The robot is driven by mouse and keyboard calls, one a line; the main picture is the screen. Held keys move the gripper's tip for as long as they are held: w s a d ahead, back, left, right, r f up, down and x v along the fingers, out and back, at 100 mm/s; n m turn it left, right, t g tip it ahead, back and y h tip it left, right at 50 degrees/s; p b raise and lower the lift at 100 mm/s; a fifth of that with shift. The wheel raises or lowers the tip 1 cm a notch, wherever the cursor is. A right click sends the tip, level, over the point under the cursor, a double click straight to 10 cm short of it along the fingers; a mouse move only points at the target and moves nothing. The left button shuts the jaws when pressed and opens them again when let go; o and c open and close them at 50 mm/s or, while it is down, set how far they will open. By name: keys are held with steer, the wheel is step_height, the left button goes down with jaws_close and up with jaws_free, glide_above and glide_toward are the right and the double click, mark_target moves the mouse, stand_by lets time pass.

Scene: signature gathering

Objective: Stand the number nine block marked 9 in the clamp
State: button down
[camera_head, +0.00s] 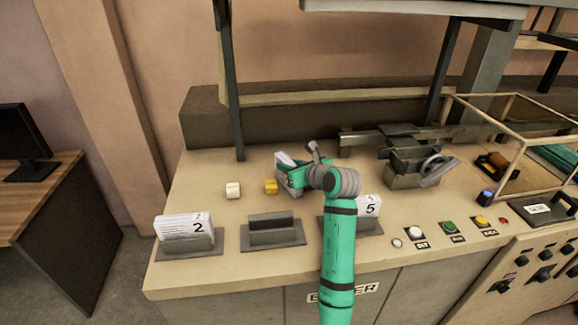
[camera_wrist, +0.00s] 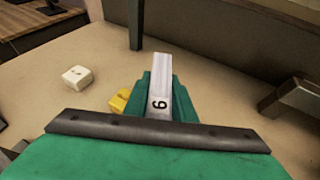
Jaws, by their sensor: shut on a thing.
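My gripper (camera_head: 290,174) is shut on a white block (camera_wrist: 160,72), held between the green fingers in the wrist view. A black digit on the block appears turned, reading like a 9. In the head view the block (camera_head: 284,159) is partly hidden by my gripper, above the bench's back middle. The grey metal clamp (camera_head: 405,172) with a handle stands to the right of my gripper, apart from the held block. The inside of its jaws is hard to make out.
The middle holder (camera_head: 273,233) is empty. A white cube (camera_head: 233,189) and yellow cube (camera_head: 270,186) lie left of my gripper. Buttons (camera_head: 450,227) and a framed case (camera_head: 503,120) are right.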

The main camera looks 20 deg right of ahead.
steer(key=shift+f, duration=0.1)
steer(key=c, duration=1.5)
jaws_free()
steer(key=shift+w+d, duration=0.1)
